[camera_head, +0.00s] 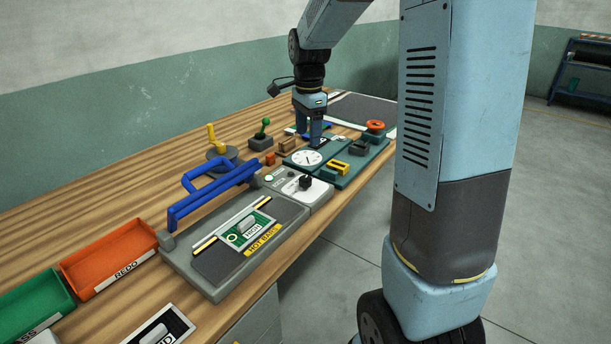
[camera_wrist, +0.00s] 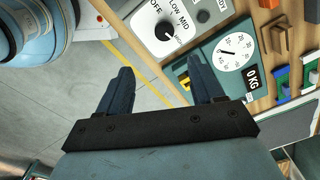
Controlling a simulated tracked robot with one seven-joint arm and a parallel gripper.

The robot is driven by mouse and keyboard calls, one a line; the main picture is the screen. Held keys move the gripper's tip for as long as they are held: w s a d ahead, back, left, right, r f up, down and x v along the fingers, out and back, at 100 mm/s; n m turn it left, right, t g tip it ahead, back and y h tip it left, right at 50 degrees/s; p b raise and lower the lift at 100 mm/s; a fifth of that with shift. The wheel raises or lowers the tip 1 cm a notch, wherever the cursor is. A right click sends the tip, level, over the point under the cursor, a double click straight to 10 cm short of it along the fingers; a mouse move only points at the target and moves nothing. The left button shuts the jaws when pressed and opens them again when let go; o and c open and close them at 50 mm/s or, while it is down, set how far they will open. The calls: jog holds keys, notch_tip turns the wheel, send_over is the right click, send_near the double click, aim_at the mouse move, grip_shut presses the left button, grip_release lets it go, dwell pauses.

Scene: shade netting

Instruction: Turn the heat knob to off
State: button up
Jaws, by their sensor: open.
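The heat knob (camera_head: 305,183) is a black knob on a light control panel (camera_head: 294,190) beside the hot bar press. In the wrist view the knob (camera_wrist: 165,31) shows at the top, with OFF, LOW and MID printed around it; I cannot tell surely which mark it points to. My gripper (camera_head: 316,140) is over the teal scale unit, beyond the knob in the head view. In the wrist view its two dark fingers (camera_wrist: 162,85) are apart with nothing between them. The gripper is not touching the knob.
The hot bar press (camera_head: 287,222) with a blue handle (camera_head: 215,192) stands in front of the panel. A dial scale (camera_wrist: 230,52) reading 0 KG lies close by. An orange REDO bin (camera_head: 112,258) and green bin (camera_head: 30,308) are at left. Open floor lies beyond the bench edge.

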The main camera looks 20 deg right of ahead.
aim_at(307, 178)
jog(key=shift+m, duration=0.4)
jog(key=f, duration=0.5)
jog(key=w+f, duration=0.1)
jog(key=f, duration=0.9)
jog(key=shift+w, duration=0.15)
jog(key=shift+c, duration=0.4)
jog(key=c, duration=1)
